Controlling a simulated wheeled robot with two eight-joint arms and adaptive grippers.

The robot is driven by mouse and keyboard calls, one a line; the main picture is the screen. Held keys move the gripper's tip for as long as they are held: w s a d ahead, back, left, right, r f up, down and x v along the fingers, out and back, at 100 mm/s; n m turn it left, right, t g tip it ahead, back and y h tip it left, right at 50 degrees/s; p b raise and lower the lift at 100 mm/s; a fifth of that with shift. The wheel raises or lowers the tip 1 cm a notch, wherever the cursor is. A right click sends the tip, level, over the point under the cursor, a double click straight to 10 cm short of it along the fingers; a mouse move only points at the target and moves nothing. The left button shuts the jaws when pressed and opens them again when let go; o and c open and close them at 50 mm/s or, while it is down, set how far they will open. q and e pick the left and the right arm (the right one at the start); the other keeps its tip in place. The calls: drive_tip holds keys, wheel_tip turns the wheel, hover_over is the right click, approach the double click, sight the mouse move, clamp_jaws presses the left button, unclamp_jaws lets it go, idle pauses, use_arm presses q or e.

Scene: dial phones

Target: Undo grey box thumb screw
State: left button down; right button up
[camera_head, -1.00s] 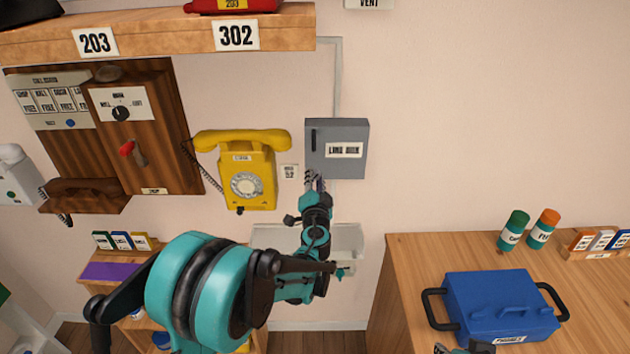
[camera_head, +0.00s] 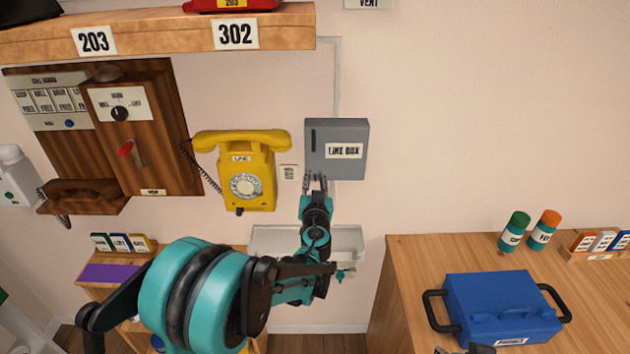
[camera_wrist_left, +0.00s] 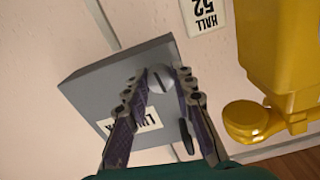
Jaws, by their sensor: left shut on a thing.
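The grey box (camera_head: 335,135), labelled "LINE BOX", is fixed to the wall right of the yellow phone. Its round, slotted thumb screw (camera_wrist_left: 160,78) shows in the left wrist view between my fingertips. My left gripper (camera_head: 316,180) is at the lower edge of the box in the head view. In the left wrist view my left gripper (camera_wrist_left: 162,84) is shut on the thumb screw, one finger on each side. The fingers hide the screw in the head view. Dark tips, seemingly of my right gripper (camera_head: 462,349), show at the bottom edge; their opening is unclear.
The yellow phone (camera_head: 247,180) hangs close left of the box, with a small wall label (camera_head: 289,172) between. A pale tray (camera_head: 347,240) is below the box. A blue case (camera_head: 503,305) stands on the wooden counter (camera_head: 410,260) at right. The wall right of the box is clear.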

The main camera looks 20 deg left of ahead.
idle(0.3)
use_arm(q)
drive_tip(key=c, duration=1.3)
unclamp_jaws()
drive_tip(key=shift+o, duration=0.2)
drive_tip(key=v, duration=1.2)
